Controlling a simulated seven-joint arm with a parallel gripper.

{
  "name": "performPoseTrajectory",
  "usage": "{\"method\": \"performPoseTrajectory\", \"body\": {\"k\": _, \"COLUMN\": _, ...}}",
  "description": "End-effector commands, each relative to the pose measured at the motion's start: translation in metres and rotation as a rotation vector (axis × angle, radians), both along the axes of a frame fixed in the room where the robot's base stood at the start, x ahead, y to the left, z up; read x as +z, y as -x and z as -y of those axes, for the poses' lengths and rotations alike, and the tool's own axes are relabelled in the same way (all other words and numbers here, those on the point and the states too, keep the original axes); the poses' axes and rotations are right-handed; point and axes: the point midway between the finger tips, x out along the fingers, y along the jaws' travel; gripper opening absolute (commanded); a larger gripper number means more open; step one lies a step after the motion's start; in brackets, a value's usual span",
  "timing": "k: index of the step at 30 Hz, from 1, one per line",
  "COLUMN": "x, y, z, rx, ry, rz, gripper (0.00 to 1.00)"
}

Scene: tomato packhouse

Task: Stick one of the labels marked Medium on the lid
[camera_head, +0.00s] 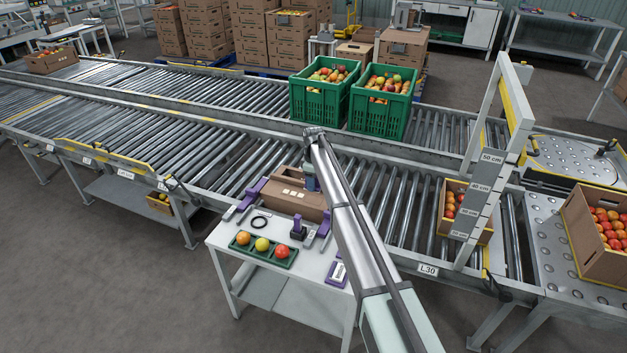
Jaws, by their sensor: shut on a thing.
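A brown cardboard box (282,206) with a brown top stands at the back of the white worktable. Small pale patches (292,194) show on its top; I cannot read any wording, so I cannot tell which are labels marked Medium. My gripper (310,188) points down over the right part of the box top. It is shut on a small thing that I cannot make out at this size. My arm hides the area to the right of the gripper.
Two green crates (323,98) of tomatoes and a height gauge (478,205) stand beyond.

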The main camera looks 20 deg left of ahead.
Motion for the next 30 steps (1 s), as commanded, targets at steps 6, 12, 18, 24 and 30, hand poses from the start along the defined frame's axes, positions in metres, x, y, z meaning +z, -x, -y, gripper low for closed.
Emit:
{"method": "performPoseTrajectory", "body": {"k": 6, "x": -0.020, "y": 0.000, "z": 0.000, "rx": -0.001, "ry": 0.001, "rz": -0.001, "gripper": 0.22}}
{"method": "performPoseTrajectory", "body": {"k": 12, "x": -0.039, "y": 0.000, "z": 0.000, "rx": -0.001, "ry": 0.000, "rz": -0.001, "gripper": 0.22}}
{"method": "performPoseTrajectory", "body": {"k": 18, "x": -0.052, "y": 0.000, "z": 0.000, "rx": -0.001, "ry": 0.001, "rz": -0.001, "gripper": 0.22}}
{"method": "performPoseTrajectory", "body": {"k": 24, "x": -0.055, "y": 0.000, "z": 0.000, "rx": -0.001, "ry": 0.000, "rz": 0.000, "gripper": 0.22}}
{"method": "performPoseTrajectory", "body": {"k": 30, "x": -0.055, "y": 0.000, "z": 0.000, "rx": -0.002, "ry": 0.000, "rz": 0.000, "gripper": 0.22}}
